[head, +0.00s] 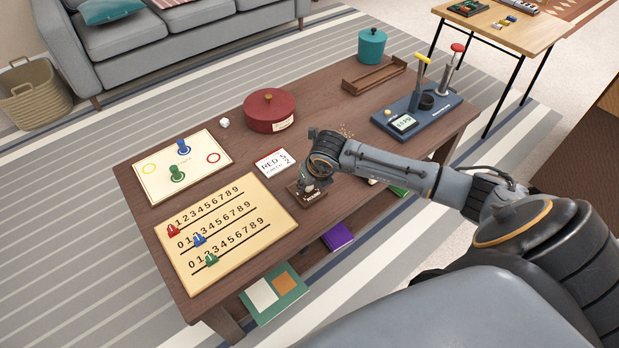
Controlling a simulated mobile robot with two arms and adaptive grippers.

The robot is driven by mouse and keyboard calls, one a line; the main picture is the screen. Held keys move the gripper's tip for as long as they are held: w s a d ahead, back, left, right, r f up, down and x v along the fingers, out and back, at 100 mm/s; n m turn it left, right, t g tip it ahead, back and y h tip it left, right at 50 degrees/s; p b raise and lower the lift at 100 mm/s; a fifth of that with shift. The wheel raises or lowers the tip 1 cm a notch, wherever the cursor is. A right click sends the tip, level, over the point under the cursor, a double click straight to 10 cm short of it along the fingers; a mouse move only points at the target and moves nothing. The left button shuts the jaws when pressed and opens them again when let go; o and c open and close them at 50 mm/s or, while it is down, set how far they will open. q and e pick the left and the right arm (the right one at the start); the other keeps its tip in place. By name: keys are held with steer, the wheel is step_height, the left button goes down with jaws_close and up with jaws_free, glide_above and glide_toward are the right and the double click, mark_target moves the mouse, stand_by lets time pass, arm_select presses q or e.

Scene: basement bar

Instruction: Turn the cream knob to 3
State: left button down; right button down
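My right gripper (308,184) comes in from the right and points down over a small brown box (314,198) with a pale label at the near edge of the wooden table. The gripper covers most of the top of this box. A small pale patch shows at the fingertips, but I cannot tell whether it is a cream knob or part of the gripper. The finger gap is too small and hidden to read. My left gripper is not in view.
Yellow and red levers rise from the console.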

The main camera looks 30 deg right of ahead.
steer(key=c, duration=1)
jaws_free()
steer(key=v, duration=1.2)
steer(key=shift+w, duration=0.1)
